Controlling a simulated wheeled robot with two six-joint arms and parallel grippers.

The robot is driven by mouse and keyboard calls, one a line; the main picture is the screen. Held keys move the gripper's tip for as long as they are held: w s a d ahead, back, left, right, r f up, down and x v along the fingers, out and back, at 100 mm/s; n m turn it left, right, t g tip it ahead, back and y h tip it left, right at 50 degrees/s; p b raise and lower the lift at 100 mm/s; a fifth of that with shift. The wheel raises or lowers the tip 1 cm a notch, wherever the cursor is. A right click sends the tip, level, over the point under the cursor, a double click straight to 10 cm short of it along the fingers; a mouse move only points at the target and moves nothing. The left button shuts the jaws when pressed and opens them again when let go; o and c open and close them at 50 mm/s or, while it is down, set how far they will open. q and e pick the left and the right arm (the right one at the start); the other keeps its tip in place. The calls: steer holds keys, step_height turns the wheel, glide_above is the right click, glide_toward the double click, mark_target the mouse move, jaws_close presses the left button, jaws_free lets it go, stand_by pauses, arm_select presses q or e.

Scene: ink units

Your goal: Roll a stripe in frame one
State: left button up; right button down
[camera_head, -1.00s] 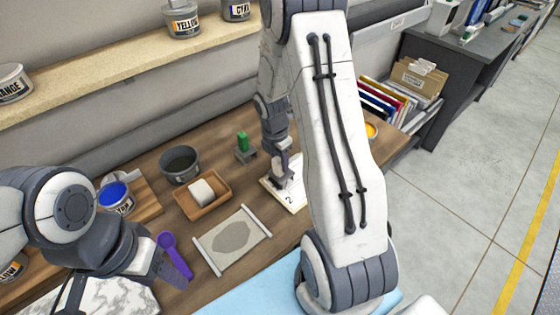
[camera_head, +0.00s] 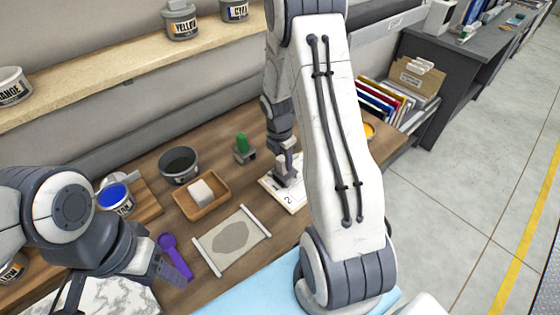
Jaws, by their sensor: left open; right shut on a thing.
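A white card or frame marked "2" (camera_head: 294,202) lies flat on the wooden bench, partly hidden by my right arm. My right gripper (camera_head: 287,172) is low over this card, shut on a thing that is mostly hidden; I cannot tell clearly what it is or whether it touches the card. A pale sheet with a grey patch (camera_head: 234,238) and white bars at two ends lies left of the card. My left gripper (camera_head: 172,270) is open and empty at the lower left, near a purple scoop (camera_head: 173,254). No label "1" is readable.
A green-topped object (camera_head: 242,144), a dark pot (camera_head: 179,166), a wooden tray with a white block (camera_head: 205,211) and a blue ink can (camera_head: 115,199) stand around the sheet. A marble slab (camera_head: 115,295) is lower left. A shelf (camera_head: 100,75) with cans runs behind.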

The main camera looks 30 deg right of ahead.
steer(key=shift+w+d+f+p, duration=0.15)
steer(key=shift+d+p, duration=0.35)
steer(key=shift+d, duration=0.6)
steer(key=shift+w+d+p, duration=0.1)
steer(key=shift+d+p, duration=0.35)
steer(key=shift+d, duration=0.65)
steer(key=shift+w+d+f+p, duration=0.15)
steer(key=shift+d+p, duration=0.35)
steer(key=shift+d, duration=0.6)
steer(key=shift+d+p, duration=1.35)
steer(key=shift+d, duration=1.5)
steer(key=shift+s+a+r+b, duration=0.1)
steer(key=shift+a+b, duration=0.2)
steer(key=shift+a, duration=1.65)
steer(key=shift+s+a+r+b, duration=0.15)
steer(key=shift+a+b, duration=0.15)
steer(key=shift+a, duration=1.6)
steer(key=shift+s+a+r+b, duration=0.1)
steer(key=shift+a+b, duration=0.2)
steer(key=shift+a, duration=1.65)
steer(key=shift+s+a+f+b, duration=0.1)
steer(key=shift+a+b, duration=0.2)
steer(key=shift+a, duration=0.45)
steer(key=shift+s+a+f+b, duration=0.1)
steer(key=shift+a+b, duration=0.15)
steer(key=shift+a, duration=0.45)
step_height(320, 180, up, 6)
steer(key=p, duration=0.7)
steer(key=shift+r, duration=0.15)
